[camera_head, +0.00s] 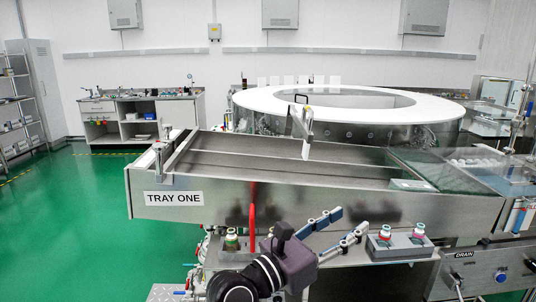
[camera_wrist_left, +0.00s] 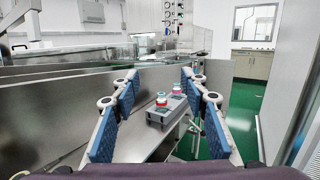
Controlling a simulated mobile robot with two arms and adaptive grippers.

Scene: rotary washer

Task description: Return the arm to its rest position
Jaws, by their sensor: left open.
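My left gripper (camera_head: 350,221) is in the lower middle of the head view, in front of the steel tray front. Its two blue-padded fingers are apart with nothing between them. In the left wrist view the open fingers (camera_wrist_left: 160,78) frame a grey block (camera_wrist_left: 172,112) that lies beyond them. In the head view this block (camera_head: 400,246) is to the right of the fingertips, apart from them. My right gripper is not in view.
A long steel trough labelled TRAY ONE (camera_head: 215,206) spans the space just beyond my gripper. A large round white-topped washer (camera_head: 250,100) stands behind it. Another vial (camera_head: 231,239) and a red upright part (camera_head: 252,215) are left of the gripper. Green floor (camera_head: 70,230) is open at left.

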